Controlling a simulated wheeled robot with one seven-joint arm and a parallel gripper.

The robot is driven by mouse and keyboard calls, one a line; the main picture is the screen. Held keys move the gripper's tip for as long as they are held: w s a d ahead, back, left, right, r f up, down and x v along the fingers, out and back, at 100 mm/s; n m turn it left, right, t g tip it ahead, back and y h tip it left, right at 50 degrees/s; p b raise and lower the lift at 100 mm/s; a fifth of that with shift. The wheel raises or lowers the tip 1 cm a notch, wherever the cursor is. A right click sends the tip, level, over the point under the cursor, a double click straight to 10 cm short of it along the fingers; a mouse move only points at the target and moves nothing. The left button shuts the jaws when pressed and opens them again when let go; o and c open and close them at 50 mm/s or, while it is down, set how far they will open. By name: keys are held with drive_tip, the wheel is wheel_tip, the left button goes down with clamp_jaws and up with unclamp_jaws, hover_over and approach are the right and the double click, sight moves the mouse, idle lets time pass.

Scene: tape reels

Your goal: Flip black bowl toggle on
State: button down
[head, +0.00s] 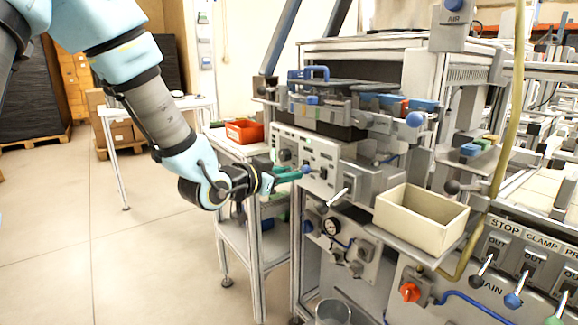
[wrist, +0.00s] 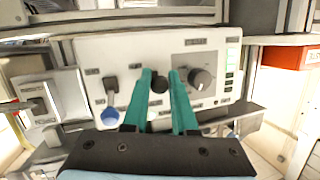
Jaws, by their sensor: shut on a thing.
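The black bowl toggle (wrist: 160,85) is a dark rounded knob on the light grey control panel (wrist: 95,50), seen in the wrist view. My gripper (wrist: 160,76) has two teal fingers, one on each side of this toggle, and is shut on it. In the head view my gripper (head: 302,171) reaches the front of the panel (head: 325,152) from the left. The toggle cannot be made out there. Whether its lever is up or down is hard to tell.
Left of the fingers in the wrist view is a dark switch (wrist: 110,86) above a blue knob (wrist: 112,116). To the right is a round dial (wrist: 200,80). A cream bin (head: 420,222) stands right of the panel, and a red bin (head: 244,131) sits behind my gripper.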

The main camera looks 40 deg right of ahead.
wheel_tip(320, 180, up, 2)
drive_tip(key=y+p, duration=0.3)
drive_tip(key=p, duration=0.1)
drive_tip(key=shift+r, duration=0.2)
drive_tip(key=shift+d+r+m+y+p, duration=0.1)
drive_tip(key=shift+r+m+y+p, duration=0.1)
drive_tip(key=shift+y+p, duration=0.4)
drive_tip(key=shift+d+r+m+y+p, duration=0.1)
drive_tip(key=shift+m+y+p, duration=0.1)
drive_tip(key=shift+y+p, duration=0.4)
